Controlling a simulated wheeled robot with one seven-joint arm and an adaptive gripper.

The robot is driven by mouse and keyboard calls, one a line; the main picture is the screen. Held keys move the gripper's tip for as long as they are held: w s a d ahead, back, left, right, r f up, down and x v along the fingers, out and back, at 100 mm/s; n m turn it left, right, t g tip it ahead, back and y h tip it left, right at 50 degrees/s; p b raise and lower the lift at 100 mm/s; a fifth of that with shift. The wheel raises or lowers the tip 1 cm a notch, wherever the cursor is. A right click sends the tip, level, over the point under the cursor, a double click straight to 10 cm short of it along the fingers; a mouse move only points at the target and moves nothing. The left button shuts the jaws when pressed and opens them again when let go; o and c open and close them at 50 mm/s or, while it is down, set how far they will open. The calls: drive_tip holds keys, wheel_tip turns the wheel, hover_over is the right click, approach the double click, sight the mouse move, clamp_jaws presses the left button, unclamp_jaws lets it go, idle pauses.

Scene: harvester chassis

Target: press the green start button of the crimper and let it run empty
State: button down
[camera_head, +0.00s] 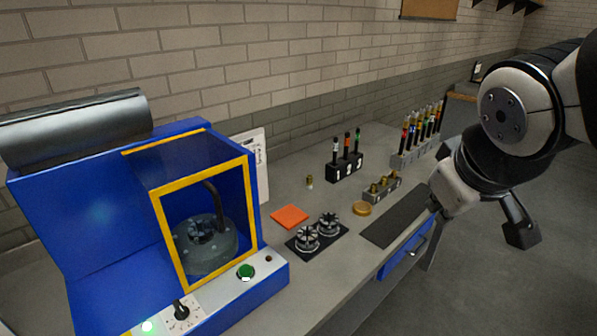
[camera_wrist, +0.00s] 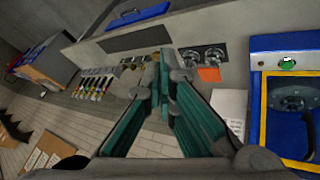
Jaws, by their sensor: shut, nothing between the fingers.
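The crimper (camera_head: 106,217) is a blue machine at the left of the bench, with a yellow-framed clear guard (camera_head: 158,235) in front of its grey round crimping head (camera_head: 205,243). No hose shows in the middle of the head. Its green start button (camera_head: 245,271) sits on the light front panel below the guard. The button also shows in the wrist view (camera_wrist: 288,63), at the right. My gripper (camera_wrist: 165,62) is shut and empty, with its teal fingers meeting at the tips. It is clear of the crimper and apart from the button.
A black knob (camera_head: 180,310) and a lit green lamp (camera_head: 148,326) are on the crimper's panel. Two die sets (camera_head: 318,232), an orange square (camera_head: 290,216), a dark mat (camera_head: 396,217) and racks of hoses (camera_head: 412,154) stand on the bench right of it.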

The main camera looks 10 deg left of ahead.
drive_tip(key=w+a+f+n+y, duration=0.1)
drive_tip(key=w+a+f+n, duration=0.1)
drive_tip(key=w+a+n, duration=0.35)
drive_tip(key=n+g+y+p, duration=0.2)
drive_tip(key=n+y, duration=0.6)
drive_tip(key=n, duration=0.3)
hover_over(243, 271)
wheel_tip(243, 271, down, 14)
drive_tip(key=shift+m, duration=0.25)
drive_tip(key=shift+f+b, duration=1.9)
drive_tip(key=shift+f, duration=2.55)
drive_tip(key=shift+f, duration=0.15)
drive_tip(key=shift+f, duration=0.25)
